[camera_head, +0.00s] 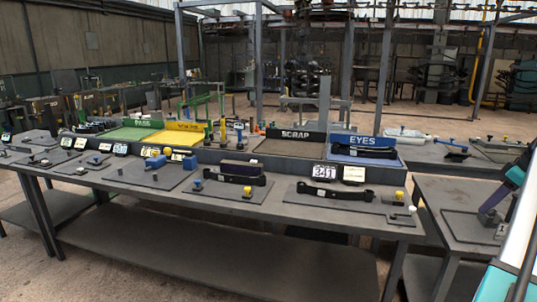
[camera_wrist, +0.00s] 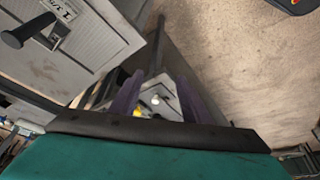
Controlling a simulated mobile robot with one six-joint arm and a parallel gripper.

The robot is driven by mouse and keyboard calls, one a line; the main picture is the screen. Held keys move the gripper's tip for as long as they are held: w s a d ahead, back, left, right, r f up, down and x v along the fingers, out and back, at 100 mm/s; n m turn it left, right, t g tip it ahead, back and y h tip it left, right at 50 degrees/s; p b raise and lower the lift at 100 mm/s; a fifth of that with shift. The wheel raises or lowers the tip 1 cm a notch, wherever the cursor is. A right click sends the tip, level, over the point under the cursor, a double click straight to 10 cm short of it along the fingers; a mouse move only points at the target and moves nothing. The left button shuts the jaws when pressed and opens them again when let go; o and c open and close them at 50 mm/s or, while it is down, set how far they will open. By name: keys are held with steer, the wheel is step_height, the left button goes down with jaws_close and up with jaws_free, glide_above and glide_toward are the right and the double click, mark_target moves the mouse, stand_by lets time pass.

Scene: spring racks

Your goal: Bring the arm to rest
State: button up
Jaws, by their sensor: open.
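My gripper (camera_wrist: 160,88) shows in the wrist view as two purple fingers standing apart above a black and teal edge. It is open, and I see nothing held between the fingers. Beyond them, small pale parts and a yellow spot show in the gap, too small to name. In the head view, a purple and teal part of my arm (camera_head: 514,172) comes in at the right edge, over or in front of the right-hand table. Its fingertips are not clear there.
A long grey workbench (camera_head: 262,247) holds several fixture plates and dark bars. Behind are a green tray (camera_head: 127,134), a yellow tray (camera_head: 177,139), a SCRAP tray (camera_head: 287,147) and a blue EYES tray (camera_head: 362,141). A grey side table (camera_head: 452,190) stands at the right, near my arm.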

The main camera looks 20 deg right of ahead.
steer(key=w+a+f+g+y, duration=0.1)
steer(key=w+a+f, duration=0.3)
steer(key=a+f, duration=0.3)
steer(key=w+a+f+m, duration=0.1)
steer(key=w+a+f, duration=0.35)
steer(key=f, duration=0.55)
steer(key=w+a+f+g+y, duration=0.1)
steer(key=w+a+f, duration=0.3)
steer(key=a+f, duration=0.3)
steer(key=w+a+f+m+g, duration=0.1)
steer(key=a+f+g, duration=0.2)
steer(key=a+f, duration=1.8)
steer(key=s+a+f+g, duration=0.1)
steer(key=s+a+f, duration=0.4)
steer(key=a+f, duration=0.3)
steer(key=s+a+f+g, duration=0.1)
steer(key=s+a+f, duration=0.5)
steer(key=a, duration=0.5)
steer(key=s+a+f+g+h, duration=0.1)
steer(key=s+a+f, duration=0.3)
steer(key=s, duration=0.5)
steer(key=s+a+f+g+h, duration=0.1)
steer(key=s+a+f, duration=0.4)
steer(key=s, duration=0.5)
steer(key=shift+s+a+m+g+h+p, duration=0.15)
steer(key=shift+a+m+g+h+p, duration=0.25)
steer(key=shift+a, duration=0.85)
